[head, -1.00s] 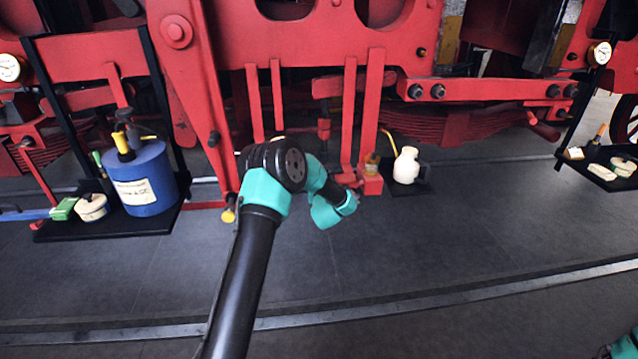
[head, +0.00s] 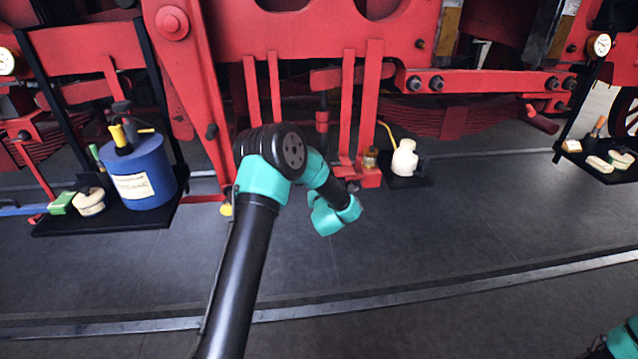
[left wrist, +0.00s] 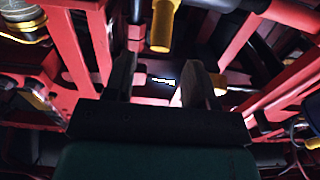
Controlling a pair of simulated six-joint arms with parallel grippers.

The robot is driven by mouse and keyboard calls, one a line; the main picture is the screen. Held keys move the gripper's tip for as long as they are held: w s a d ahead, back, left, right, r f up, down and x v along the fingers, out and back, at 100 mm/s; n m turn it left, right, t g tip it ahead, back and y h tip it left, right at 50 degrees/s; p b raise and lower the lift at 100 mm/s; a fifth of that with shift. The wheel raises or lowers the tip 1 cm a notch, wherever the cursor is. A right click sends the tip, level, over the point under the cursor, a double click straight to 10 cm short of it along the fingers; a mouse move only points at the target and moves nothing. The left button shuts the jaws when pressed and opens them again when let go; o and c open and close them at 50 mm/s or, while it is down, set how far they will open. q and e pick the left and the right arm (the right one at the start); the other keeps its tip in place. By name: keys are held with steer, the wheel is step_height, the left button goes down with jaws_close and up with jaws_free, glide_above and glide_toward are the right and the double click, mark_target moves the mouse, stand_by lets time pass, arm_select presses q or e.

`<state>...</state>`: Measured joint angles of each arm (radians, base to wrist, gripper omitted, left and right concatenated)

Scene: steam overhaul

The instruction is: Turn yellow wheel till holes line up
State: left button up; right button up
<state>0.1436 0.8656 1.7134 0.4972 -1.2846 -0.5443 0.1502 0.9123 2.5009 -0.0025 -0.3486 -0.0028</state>
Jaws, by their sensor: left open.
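I cannot make out a yellow wheel with holes for certain. A yellow knob (head: 226,209) shows beside my left arm in the head view, partly hidden by it. In the left wrist view, a yellow cylindrical part (left wrist: 163,25) hangs just beyond my fingertips, a little above the gap. My left gripper (left wrist: 158,82) is open, its two dark fingers apart with nothing held between them. In the head view my left arm reaches up to the red frame and its gripper is hidden.
Red bars (head: 347,110) of the engine frame crowd the workspace. A blue can (head: 160,192) stands on a black tray at left. A cream oil can (head: 404,160) stands right of my arm. Another small tray (head: 614,176) is at far right. The floor in front is clear.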

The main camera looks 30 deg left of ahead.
arm_select(q)
step_height(320, 180, down, 7)
steer(key=s+d, duration=0.1)
steer(key=shift+s+r, duration=0.15)
steer(key=shift+s, duration=0.1)
steer(key=shift+w, duration=0.1)
steer(key=shift+x, duration=2.85)
jaws_close()
steer(key=shift+r, duration=0.1)
